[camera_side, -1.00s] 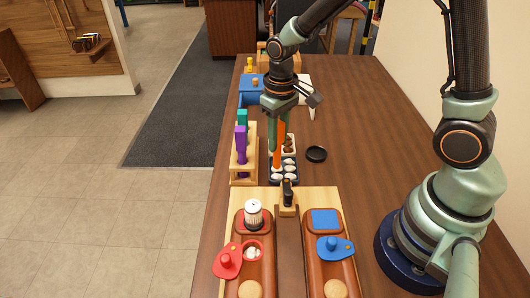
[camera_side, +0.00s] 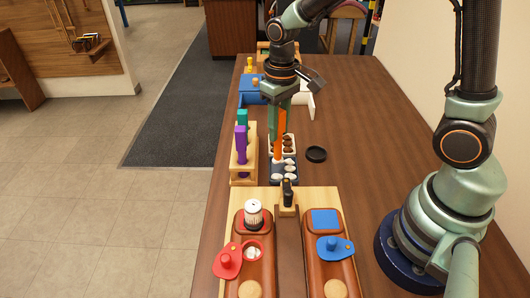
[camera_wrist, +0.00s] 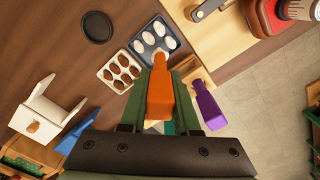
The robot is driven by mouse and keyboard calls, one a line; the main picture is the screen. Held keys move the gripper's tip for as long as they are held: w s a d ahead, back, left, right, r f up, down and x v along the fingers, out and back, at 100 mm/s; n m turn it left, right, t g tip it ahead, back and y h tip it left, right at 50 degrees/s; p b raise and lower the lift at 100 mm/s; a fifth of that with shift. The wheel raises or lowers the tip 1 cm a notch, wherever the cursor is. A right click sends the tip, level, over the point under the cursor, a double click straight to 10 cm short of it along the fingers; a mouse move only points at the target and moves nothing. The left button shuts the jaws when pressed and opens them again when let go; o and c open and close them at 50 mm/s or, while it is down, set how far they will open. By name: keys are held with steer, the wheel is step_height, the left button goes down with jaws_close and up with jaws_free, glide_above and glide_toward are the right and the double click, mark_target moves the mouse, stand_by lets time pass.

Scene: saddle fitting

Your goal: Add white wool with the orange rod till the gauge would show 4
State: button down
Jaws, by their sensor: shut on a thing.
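My gripper (camera_side: 279,122) is shut on the orange rod (camera_side: 280,135) and holds it pointing down over the trays; it also shows in the wrist view (camera_wrist: 158,95). The dark tray (camera_side: 272,179) holds several white wool tufts (camera_side: 290,171), and the rod's lower end is at this tray. I cannot tell whether it touches a tuft. A white tray (camera_wrist: 104,72) with brown tufts (camera_wrist: 124,60) lies beside it. A saddle has a red side with a white gauge-like cylinder (camera_side: 253,213) and an opening with white inside (camera_side: 253,250) next to a red lid (camera_side: 227,261).
The saddle's other side has a blue patch (camera_side: 325,219) and a blue lid (camera_side: 335,248). A wooden rack (camera_side: 236,177) holds purple (camera_side: 241,145) and teal (camera_side: 242,119) rods. A black disc (camera_side: 316,154) lies right of the trays. A blue box (camera_side: 249,88) stands behind. The table's right side is clear.

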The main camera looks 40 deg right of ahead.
steer(key=shift+r, duration=1.95)
steer(key=shift+r, duration=0.25)
step_height(320, 180, up, 8)
steer(key=shift+w+r, duration=0.1)
steer(key=shift+r, duration=0.15)
steer(key=s+a+n, duration=0.3)
steer(key=s+a, duration=0.4)
steer(key=a, duration=0.4)
steer(key=s+a+n, duration=0.3)
steer(key=s+a, duration=0.4)
steer(key=a, duration=0.4)
step_height(320, 180, down, 10)
steer(key=shift+d, duration=0.3)
